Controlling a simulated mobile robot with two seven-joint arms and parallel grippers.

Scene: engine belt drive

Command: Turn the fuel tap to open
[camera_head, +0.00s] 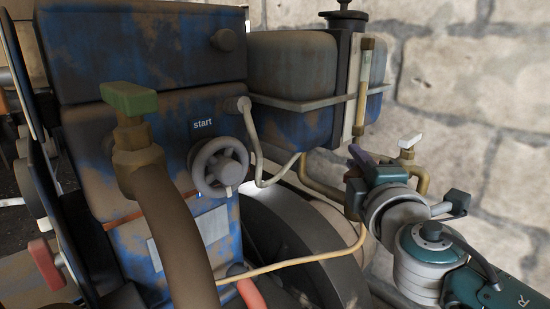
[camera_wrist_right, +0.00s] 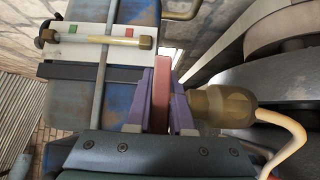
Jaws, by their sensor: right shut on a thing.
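The fuel tap's brass body (camera_wrist_right: 218,105) shows in the right wrist view, with a pale yellow hose (camera_wrist_right: 293,132) coming off it. Its red lever (camera_wrist_right: 161,88) stands lengthwise between the purple fingers of my right gripper (camera_wrist_right: 162,100), which is shut on it. In the head view my right gripper (camera_head: 358,165) is below the tank's sight gauge, and its wrist hides the tap and lever. The blue, rusty fuel tank (camera_head: 290,65) is above left of the gripper. My left gripper is not in view.
A green-handled valve (camera_head: 128,98) on a thick pipe stands in the left foreground. A handwheel (camera_head: 218,166) sits under the "start" label. A white-handled brass tap (camera_head: 409,146) is just behind my right gripper. A dark flywheel (camera_head: 290,245) is below; a stone wall stands behind.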

